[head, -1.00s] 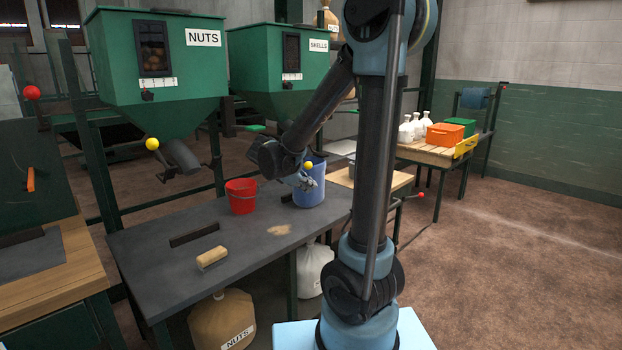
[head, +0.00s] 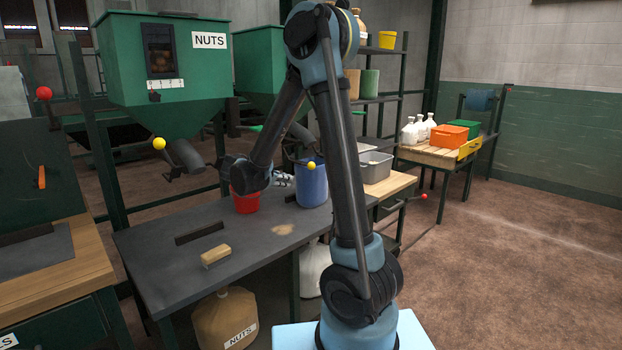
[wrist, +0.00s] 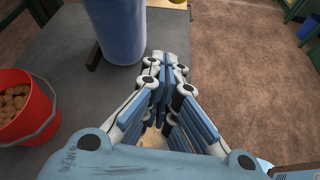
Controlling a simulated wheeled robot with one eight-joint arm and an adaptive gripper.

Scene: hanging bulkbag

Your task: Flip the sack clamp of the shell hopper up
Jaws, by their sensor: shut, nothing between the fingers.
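The shell hopper (head: 258,62) is the green bin behind my arm; its label is hidden in the head view now. Its spout and sack clamp are mostly covered by my arm, so I cannot tell the clamp's position. A yellow ball (head: 311,165) shows beside my arm, in front of the blue bucket; a sliver of yellow (wrist: 180,1) shows at the top edge of the wrist view. My gripper (head: 284,179) is shut and empty, low over the bench between the red and blue buckets. In the wrist view its fingers (wrist: 168,62) meet just right of the blue bucket.
The blue bucket (head: 312,186) and the red bucket (head: 245,203) stand on the grey bench (head: 170,262). The red bucket holds nuts (wrist: 14,100). A brush (head: 215,255) lies nearer. The nuts hopper (head: 125,60) is left. Open floor lies right.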

